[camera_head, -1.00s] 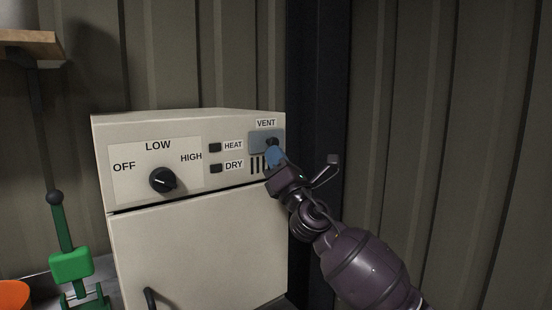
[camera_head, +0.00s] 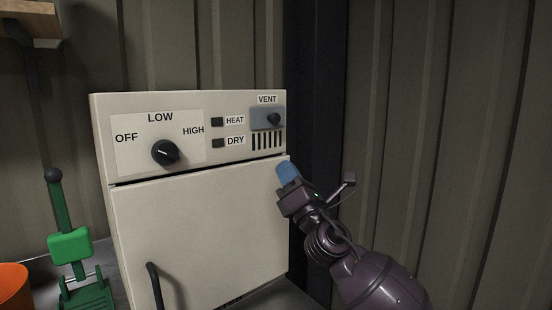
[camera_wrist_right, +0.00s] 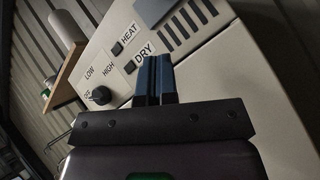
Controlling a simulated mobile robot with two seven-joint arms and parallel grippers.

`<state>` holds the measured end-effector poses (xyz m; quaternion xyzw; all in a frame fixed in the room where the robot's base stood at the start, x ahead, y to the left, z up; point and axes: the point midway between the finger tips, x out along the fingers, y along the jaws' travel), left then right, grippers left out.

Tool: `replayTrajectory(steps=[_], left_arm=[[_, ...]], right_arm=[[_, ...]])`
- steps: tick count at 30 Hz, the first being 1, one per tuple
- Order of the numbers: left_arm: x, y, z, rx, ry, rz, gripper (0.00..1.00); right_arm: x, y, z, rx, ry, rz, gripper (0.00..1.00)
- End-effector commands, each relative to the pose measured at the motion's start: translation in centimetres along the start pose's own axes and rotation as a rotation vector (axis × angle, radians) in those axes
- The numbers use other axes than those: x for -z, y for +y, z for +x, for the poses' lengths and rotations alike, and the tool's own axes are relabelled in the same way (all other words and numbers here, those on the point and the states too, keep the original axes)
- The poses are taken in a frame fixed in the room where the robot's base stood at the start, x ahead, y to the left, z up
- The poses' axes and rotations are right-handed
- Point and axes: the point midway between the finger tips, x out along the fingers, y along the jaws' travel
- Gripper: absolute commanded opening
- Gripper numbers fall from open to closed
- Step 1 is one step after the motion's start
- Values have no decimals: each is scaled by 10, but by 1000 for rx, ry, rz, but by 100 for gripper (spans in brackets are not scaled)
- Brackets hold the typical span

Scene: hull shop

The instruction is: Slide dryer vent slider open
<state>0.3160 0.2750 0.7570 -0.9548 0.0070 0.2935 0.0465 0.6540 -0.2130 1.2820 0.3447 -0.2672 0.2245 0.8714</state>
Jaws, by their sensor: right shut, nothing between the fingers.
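The dryer (camera_head: 200,220) is a cream box with a control panel along its top front. Dark vent slots (camera_head: 268,141) show below the plate. My right gripper (camera_head: 288,172) is shut and empty, with blue fingertips below the slots near the dryer's right edge, apart from the knob. In the right wrist view its fingers (camera_wrist_right: 154,78) are together, with the slots (camera_wrist_right: 185,25) beyond them. My left gripper is not in view.
The panel also has a dark dial (camera_head: 165,152) and HEAT and DRY switches (camera_head: 218,143). The dryer's door handle (camera_head: 154,285) sticks out at lower left. A green tool (camera_head: 70,245) and an orange container (camera_head: 14,287) stand left. A dark post (camera_head: 313,120) rises close on the right.

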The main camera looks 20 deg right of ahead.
Motion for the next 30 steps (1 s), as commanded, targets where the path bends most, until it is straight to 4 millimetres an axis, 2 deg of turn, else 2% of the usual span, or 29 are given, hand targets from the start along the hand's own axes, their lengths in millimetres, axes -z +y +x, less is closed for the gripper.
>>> replayTrajectory(steps=[3,9,26,30], left_arm=[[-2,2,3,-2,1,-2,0],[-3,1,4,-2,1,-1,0],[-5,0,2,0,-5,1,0],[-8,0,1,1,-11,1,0]], right_arm=[[2,-1,-19,1,2,1,0],[0,0,-34,0,1,1,0],[0,0,-35,-1,0,4,0],[0,0,-35,1,0,70,0]])
